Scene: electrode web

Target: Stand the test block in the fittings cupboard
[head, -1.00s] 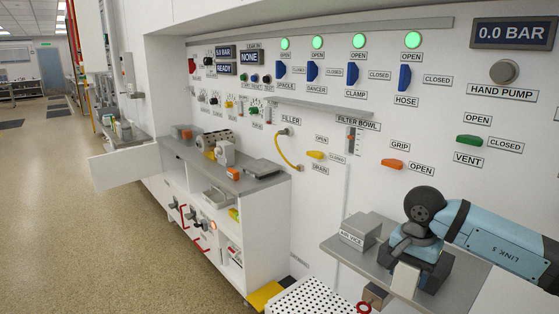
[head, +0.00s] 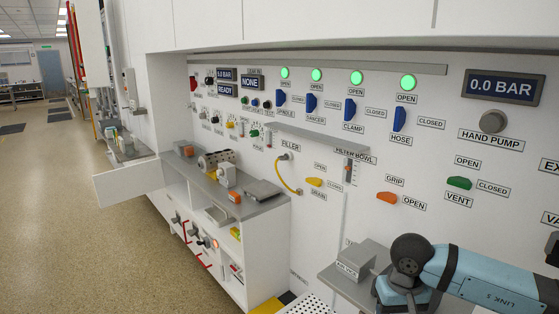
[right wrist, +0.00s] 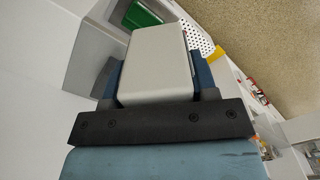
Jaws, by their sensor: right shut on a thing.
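My right gripper (right wrist: 157,72) is shut on a pale grey block, which I take to be the test block (right wrist: 158,60); it shows between the two dark blue fingers in the right wrist view. In the head view my right arm comes in at the lower right beside the grey air vice (head: 356,262), and the block is out of sight there. A white shelved cupboard (head: 262,255) with fittings in its open bays stands under the bench at left centre; I cannot tell for sure that it is the fittings cupboard. My left gripper is not in view.
An open white door panel (head: 127,179) juts out at the left. The grey benchtop (head: 262,205) carries several devices. A perforated white plate (head: 308,304) lies at the bottom edge. A green part (right wrist: 142,13) is close behind the block in the wrist view. The floor at left is clear.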

